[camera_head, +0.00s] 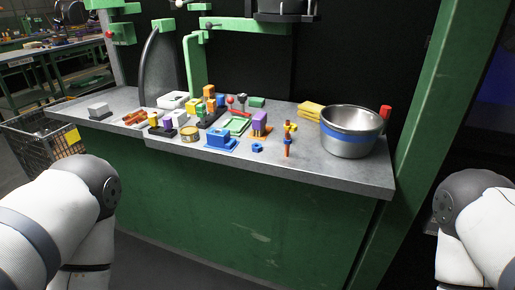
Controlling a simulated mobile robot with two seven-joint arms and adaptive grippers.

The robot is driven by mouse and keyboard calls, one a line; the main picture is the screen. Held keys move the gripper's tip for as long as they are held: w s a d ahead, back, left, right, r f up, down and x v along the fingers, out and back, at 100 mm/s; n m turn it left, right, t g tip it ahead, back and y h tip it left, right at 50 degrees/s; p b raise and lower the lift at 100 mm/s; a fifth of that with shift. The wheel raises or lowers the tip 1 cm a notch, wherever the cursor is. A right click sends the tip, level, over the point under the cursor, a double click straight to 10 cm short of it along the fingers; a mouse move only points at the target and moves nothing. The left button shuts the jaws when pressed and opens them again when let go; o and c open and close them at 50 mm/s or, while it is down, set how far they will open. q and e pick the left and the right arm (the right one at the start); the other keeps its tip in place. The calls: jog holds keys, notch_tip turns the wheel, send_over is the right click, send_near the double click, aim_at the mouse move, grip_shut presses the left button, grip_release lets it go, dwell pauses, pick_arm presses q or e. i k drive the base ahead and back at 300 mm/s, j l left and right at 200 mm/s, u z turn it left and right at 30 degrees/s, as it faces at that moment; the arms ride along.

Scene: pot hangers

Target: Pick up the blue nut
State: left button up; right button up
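A small blue nut (257,147) lies on the grey countertop (320,168), near its front edge. Nothing covers the nut. My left arm comes in at the lower left and my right arm at the lower right. Neither gripper shows in the head view, and no part of my arms touches the countertop.
A metal bowl with a blue band (351,131) stands right of the nut, beside yellow folded cloths (311,110). A purple block (259,121) stands behind the nut. Several coloured pieces crowd the left. A green post (425,110) rises at the right. A black crate (40,140) stands at left.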

aim_at(256, 147)
jog(key=i+j+z, duration=0.2)
jog(key=j+z, duration=0.25)
jog(key=j, duration=0.15)
jog(key=i+j+z, duration=0.1)
jog(key=j+z, duration=0.35)
jog(key=j, duration=0.15)
jog(key=j+z, duration=0.45)
jog(key=j, duration=0.15)
jog(key=k+j+z, duration=0.1)
jog(key=j+z, duration=0.3)
jog(key=j, duration=0.25)
